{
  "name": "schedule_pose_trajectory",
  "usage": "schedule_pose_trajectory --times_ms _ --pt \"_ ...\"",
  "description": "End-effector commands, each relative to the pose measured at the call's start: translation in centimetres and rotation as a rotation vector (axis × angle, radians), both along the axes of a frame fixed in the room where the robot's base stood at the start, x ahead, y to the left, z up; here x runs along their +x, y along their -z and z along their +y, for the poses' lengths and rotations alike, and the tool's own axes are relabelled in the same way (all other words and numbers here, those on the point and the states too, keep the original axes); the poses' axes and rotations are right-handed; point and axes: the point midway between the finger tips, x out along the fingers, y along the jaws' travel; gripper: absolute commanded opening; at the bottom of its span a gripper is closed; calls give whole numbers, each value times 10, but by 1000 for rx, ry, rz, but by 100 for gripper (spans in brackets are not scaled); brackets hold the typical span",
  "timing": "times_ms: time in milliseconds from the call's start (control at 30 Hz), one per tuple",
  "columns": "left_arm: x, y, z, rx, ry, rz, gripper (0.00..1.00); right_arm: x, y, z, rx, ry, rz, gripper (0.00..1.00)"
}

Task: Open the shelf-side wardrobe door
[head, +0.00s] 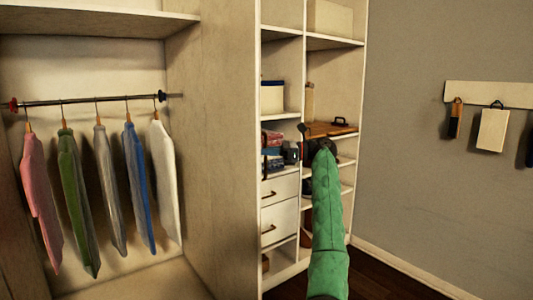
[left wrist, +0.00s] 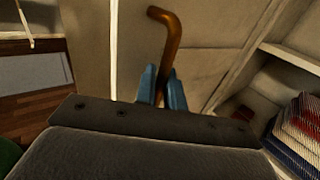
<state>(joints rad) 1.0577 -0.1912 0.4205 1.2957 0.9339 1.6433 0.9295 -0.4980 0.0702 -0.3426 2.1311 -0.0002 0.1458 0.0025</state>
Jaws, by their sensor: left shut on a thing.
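My left gripper (head: 294,152) is in front of the shelf unit in the head view, at the end of my green-sleeved arm. In the left wrist view its blue fingers (left wrist: 161,88) are shut on a brown bent metal handle (left wrist: 172,35). The handle's upper end stands out above the fingers; the rest is hidden. Behind it is a pale panel (left wrist: 208,38) with a vertical edge to the left. The handle is hidden in the head view, and I cannot tell there which panel is the shelf-side door. My right gripper is in neither view.
The open wardrobe compartment holds several shirts (head: 100,190) on a rod (head: 90,100). A tall pale panel (head: 215,150) separates it from the shelf unit (head: 335,42), which has drawers (head: 280,221). Folded striped cloth (left wrist: 300,130) lies close to the gripper's right. A grey wall with hooks stands right.

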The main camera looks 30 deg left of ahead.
Motion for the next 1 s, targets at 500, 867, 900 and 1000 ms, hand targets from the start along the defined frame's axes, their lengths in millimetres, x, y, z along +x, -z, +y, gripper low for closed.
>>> schedule_pose_trajectory --times_ms 500,867,900,1000 --pt "0 -1 1 0 0 0 26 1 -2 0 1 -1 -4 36" --pt "5 0 -9 -1 1 0 26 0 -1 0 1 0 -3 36" --pt "8 -1 -13 -1 2 0 26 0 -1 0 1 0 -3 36" --pt "16 -1 -26 -1 1 0 26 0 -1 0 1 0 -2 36"
